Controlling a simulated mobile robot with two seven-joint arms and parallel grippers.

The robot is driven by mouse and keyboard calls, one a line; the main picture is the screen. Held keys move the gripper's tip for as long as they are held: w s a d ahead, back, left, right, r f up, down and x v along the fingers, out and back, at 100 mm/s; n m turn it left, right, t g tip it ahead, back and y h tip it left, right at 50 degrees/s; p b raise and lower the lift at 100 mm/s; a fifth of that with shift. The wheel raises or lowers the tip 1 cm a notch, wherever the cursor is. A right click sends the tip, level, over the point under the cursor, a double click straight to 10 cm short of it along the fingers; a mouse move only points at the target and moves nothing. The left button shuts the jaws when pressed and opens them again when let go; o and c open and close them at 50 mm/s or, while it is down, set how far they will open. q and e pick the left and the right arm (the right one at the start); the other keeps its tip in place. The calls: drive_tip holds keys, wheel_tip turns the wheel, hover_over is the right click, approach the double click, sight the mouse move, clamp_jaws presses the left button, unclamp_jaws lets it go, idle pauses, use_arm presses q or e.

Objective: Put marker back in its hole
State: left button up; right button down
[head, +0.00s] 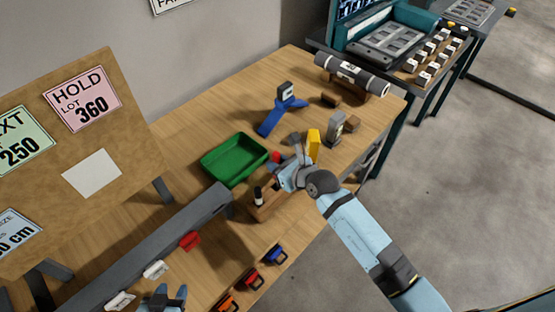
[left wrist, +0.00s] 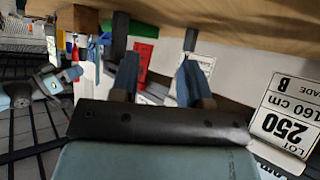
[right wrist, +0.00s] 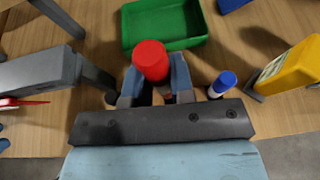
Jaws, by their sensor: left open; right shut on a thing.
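The red-capped marker (head: 274,157) is between the fingers of my right gripper (head: 282,170), which is shut on it. In the right wrist view its red cap (right wrist: 150,58) points toward the camera and its lower body is mostly hidden. A wooden block (head: 264,211) lies just below that gripper, with a dark-capped white marker (head: 258,196) standing at its left end. A blue-capped marker (right wrist: 222,83) stands right of the right gripper. The hole for the red marker cannot be made out. My left gripper (head: 166,298) is open and empty near the bottom edge.
A green tray (head: 234,180) sits behind the right gripper. A yellow bottle-like thing (head: 314,145) stands close to its right. A long grey rail (head: 150,250) and small coloured clips (head: 252,280) lie front left. A sign board (head: 95,130) stands at the left.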

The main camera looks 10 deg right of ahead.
use_arm(q)
drive_tip(key=shift+w+d+f, duration=0.1)
drive_tip(key=shift+w+f, duration=0.1)
use_arm(e)
drive_tip(key=shift+f, duration=0.9)
use_arm(q)
drive_tip(key=shift+s, duration=0.1)
drive_tip(key=shift+r+p, duration=0.6)
drive_tip(key=shift+r, duration=0.15)
idle(0.7)
drive_tip(key=shift+f+b, duration=1.95)
use_arm(e)
drive_tip(key=shift+f, duration=3.25)
drive_tip(key=c, duration=0.9)
unclamp_jaws()
use_arm(q)
drive_tip(key=shift+d, duration=0.1)
